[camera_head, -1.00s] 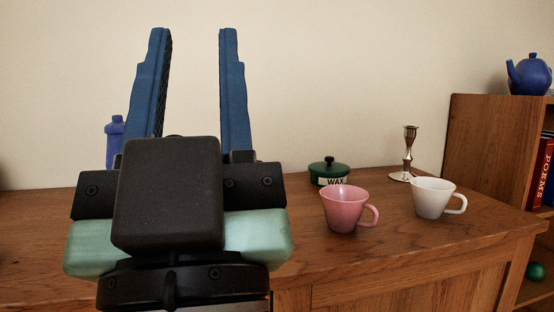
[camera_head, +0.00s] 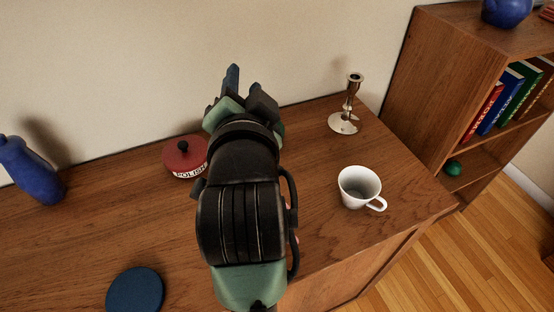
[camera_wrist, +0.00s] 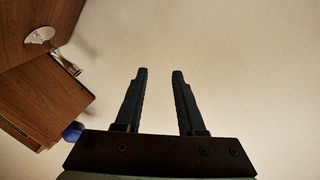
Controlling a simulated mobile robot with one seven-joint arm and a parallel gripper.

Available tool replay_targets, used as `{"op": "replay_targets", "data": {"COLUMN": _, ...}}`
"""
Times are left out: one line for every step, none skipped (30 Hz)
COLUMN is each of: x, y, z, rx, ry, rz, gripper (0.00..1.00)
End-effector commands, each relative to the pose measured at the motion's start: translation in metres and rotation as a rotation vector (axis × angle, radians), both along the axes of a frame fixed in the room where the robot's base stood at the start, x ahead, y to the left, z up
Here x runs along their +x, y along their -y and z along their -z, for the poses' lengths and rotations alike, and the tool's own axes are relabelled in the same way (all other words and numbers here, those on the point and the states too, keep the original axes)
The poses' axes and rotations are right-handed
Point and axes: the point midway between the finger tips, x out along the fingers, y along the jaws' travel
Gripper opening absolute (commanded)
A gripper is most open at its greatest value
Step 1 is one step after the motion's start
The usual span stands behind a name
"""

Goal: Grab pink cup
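The pink cup is almost wholly hidden behind my arm in the head view; only a sliver of pink (camera_head: 297,240) shows at the arm's right edge. My gripper (camera_head: 238,84) is beyond it, toward the wall, with its fingers pointing away from the cup. In the wrist view my gripper (camera_wrist: 160,72) is open, with nothing between its fingers and plain wall beyond. The pink cup does not show in the wrist view.
A white cup (camera_head: 355,190) stands right of my arm, with a metal candlestick (camera_head: 345,122) behind it. A red polish tin (camera_head: 182,160), blue bottle (camera_head: 32,172) and dark blue disc (camera_head: 135,291) are to the left. A bookshelf (camera_head: 436,85) stands right.

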Motion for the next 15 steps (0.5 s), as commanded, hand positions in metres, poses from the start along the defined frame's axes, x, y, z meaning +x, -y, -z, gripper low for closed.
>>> {"op": "replay_targets", "data": {"x": 0.000, "y": -0.001, "z": -0.007, "rx": 0.049, "ry": -0.070, "rz": 0.008, "gripper": 0.39}}
{"op": "replay_targets", "data": {"x": 0.000, "y": -0.001, "z": -0.003, "rx": 0.082, "ry": -0.110, "rz": 0.016, "gripper": 0.39}}
{"op": "replay_targets", "data": {"x": -0.001, "y": -0.002, "z": 0.004, "rx": 0.124, "ry": -0.164, "rz": 0.028, "gripper": 0.39}}
{"op": "replay_targets", "data": {"x": -0.003, "y": -0.002, "z": 0.009, "rx": 0.156, "ry": -0.204, "rz": 0.038, "gripper": 0.39}}
{"op": "replay_targets", "data": {"x": -0.005, "y": -0.002, "z": 0.013, "rx": 0.188, "ry": -0.242, "rz": 0.051, "gripper": 0.39}}
{"op": "replay_targets", "data": {"x": -0.008, "y": -0.003, "z": 0.019, "rx": 0.229, "ry": -0.297, "rz": 0.071, "gripper": 0.39}}
{"op": "replay_targets", "data": {"x": -0.011, "y": -0.003, "z": 0.024, "rx": 0.259, "ry": -0.336, "rz": 0.086, "gripper": 0.39}}
{"op": "replay_targets", "data": {"x": -0.014, "y": -0.003, "z": 0.028, "rx": 0.288, "ry": -0.374, "rz": 0.102, "gripper": 0.39}}
{"op": "replay_targets", "data": {"x": -0.019, "y": -0.003, "z": 0.034, "rx": 0.327, "ry": -0.427, "rz": 0.127, "gripper": 0.39}}
{"op": "replay_targets", "data": {"x": -0.023, "y": -0.003, "z": 0.037, "rx": 0.356, "ry": -0.466, "rz": 0.148, "gripper": 0.39}}
{"op": "replay_targets", "data": {"x": -0.028, "y": -0.003, "z": 0.041, "rx": 0.384, "ry": -0.503, "rz": 0.170, "gripper": 0.39}}
{"op": "replay_targets", "data": {"x": -0.035, "y": -0.003, "z": 0.046, "rx": 0.419, "ry": -0.553, "rz": 0.200, "gripper": 0.39}}
{"op": "replay_targets", "data": {"x": -0.041, "y": -0.003, "z": 0.049, "rx": 0.445, "ry": -0.590, "rz": 0.225, "gripper": 0.39}}
{"op": "replay_targets", "data": {"x": -0.047, "y": -0.003, "z": 0.052, "rx": 0.471, "ry": -0.627, "rz": 0.251, "gripper": 0.39}}
{"op": "replay_targets", "data": {"x": -0.055, "y": -0.003, "z": 0.056, "rx": 0.505, "ry": -0.675, "rz": 0.288, "gripper": 0.39}}
